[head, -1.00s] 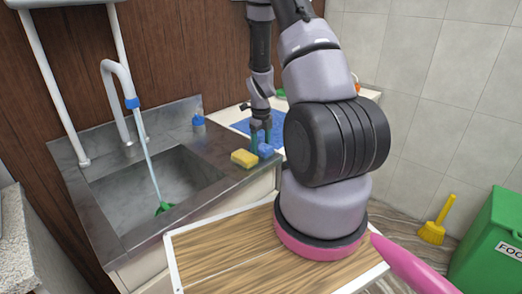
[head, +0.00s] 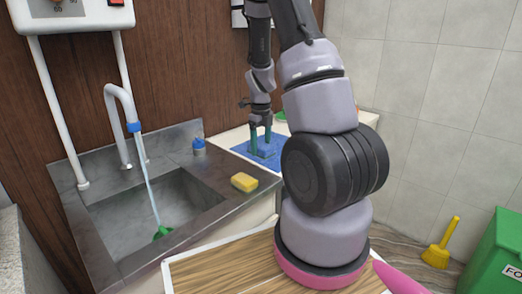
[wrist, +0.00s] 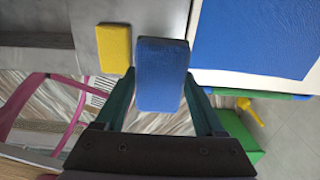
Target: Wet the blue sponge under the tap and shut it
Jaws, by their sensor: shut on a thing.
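My gripper (head: 261,136) is shut on the blue sponge (wrist: 161,75), which sits between its green fingers in the wrist view. In the head view the sponge (head: 266,150) is lifted, seen against the blue mat. Water runs from the tap (head: 133,126) with the blue-ringed spout into the steel sink (head: 110,224). A blue-topped knob (head: 198,146) stands on the sink deck right of the spout. A yellow sponge (head: 244,182) lies on the sink's right rim; it also shows in the wrist view (wrist: 114,48), left of the blue sponge.
A green object (head: 162,231) lies in the sink under the stream. A blue mat (head: 240,147) lies on the white counter right of the sink. A wooden-topped surface (head: 220,265) is in front. A green bin (head: 505,240) and a yellow brush (head: 440,250) stand at right.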

